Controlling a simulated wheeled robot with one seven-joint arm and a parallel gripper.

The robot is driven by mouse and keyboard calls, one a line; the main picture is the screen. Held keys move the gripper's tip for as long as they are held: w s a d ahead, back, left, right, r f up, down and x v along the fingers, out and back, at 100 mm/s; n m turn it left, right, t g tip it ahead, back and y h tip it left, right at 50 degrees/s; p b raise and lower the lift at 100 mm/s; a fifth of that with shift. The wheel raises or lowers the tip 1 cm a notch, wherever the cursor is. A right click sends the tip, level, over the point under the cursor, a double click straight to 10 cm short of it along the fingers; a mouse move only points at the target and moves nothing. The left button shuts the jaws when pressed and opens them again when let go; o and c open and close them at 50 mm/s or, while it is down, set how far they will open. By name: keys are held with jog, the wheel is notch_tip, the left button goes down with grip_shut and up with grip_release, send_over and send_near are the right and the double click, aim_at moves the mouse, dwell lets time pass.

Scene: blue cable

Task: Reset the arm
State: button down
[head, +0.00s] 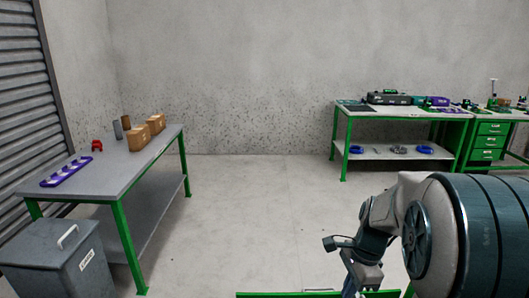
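My arm comes in from the right edge in the head view, bent downward beside a large dark rounded part of it. My gripper (350,293) is at the bottom edge of the picture, low over or near a green-edged surface. Its fingers are cut off or too small to tell whether they are open, shut or holding anything. Blue coils lie on the lower shelf of the back workbench, one at the left (356,149) and one at the right (424,150), far from my gripper.
A green-legged table (120,165) at the left bears boxes, a purple tray and a red object. A grey lidded bin (50,262) stands before it. The back workbench (400,113) carries cases and tools. A green edge (270,295) is close below. The middle floor is clear.

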jog(key=s+a+r+n+t+h+p, duration=0.1)
jog(key=s+a+r+n+p, duration=0.1)
jog(key=s+r+n, duration=0.4)
jog(key=s+a+r+n+t+h+p, duration=0.1)
jog(key=s+a+r+n+t+p, duration=0.1)
jog(key=s+r+n, duration=0.4)
jog(key=s+n+p, duration=0.1)
jog(key=n, duration=0.3)
jog(key=shift+a, duration=0.3)
